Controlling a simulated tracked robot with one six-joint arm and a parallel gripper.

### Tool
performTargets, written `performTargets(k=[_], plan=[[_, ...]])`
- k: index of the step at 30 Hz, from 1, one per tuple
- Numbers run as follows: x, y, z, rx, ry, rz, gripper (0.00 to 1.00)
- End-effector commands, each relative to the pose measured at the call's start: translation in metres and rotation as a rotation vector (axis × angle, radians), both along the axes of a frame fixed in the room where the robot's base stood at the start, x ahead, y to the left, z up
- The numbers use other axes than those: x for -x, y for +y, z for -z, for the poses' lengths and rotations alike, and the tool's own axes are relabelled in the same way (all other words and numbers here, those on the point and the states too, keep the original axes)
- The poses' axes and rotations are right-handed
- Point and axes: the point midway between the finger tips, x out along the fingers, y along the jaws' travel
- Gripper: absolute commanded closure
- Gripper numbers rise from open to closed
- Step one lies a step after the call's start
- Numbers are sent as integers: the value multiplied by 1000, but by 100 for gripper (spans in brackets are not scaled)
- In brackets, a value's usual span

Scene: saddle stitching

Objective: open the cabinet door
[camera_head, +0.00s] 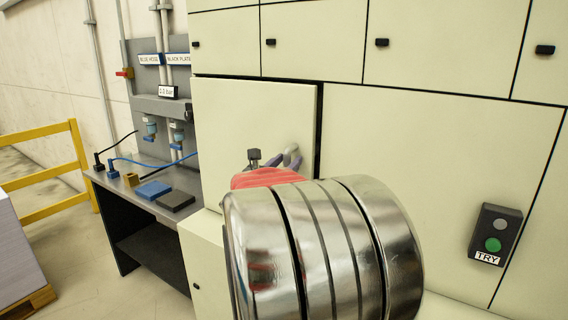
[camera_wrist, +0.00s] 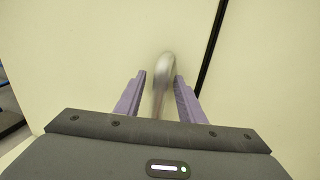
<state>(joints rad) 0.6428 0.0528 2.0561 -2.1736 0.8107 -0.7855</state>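The cabinet door (camera_head: 245,115) is a pale cream panel in the middle of the head view. A dark gap runs along its right edge, and the edge's thickness shows there. Its rounded metal handle (camera_head: 292,150) sits near that edge; it also shows in the wrist view as a handle (camera_wrist: 163,75) pointing towards me. My gripper (camera_wrist: 160,78) has its purple fingers on either side of the handle. A gap shows between the left finger and the handle; the right finger is very close to it, and contact cannot be told. My arm hides the door's lower right part.
A workbench (camera_head: 140,185) with blue and black blocks and hoses stands left of the cabinet. A yellow railing (camera_head: 40,170) is further left. A control box (camera_head: 496,235) with a green button is on the right panel. Small latched doors (camera_head: 310,40) run above.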

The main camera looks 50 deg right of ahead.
Motion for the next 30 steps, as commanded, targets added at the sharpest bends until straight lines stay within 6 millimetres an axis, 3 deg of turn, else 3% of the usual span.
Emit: performTargets(k=[5, 19, 30], plan=[[0, 0, 0, 0, 0, 0, 66], [0, 1, 0, 0, 0, 0, 99], [-1, 5, 0, 0, 0, -2, 100]])
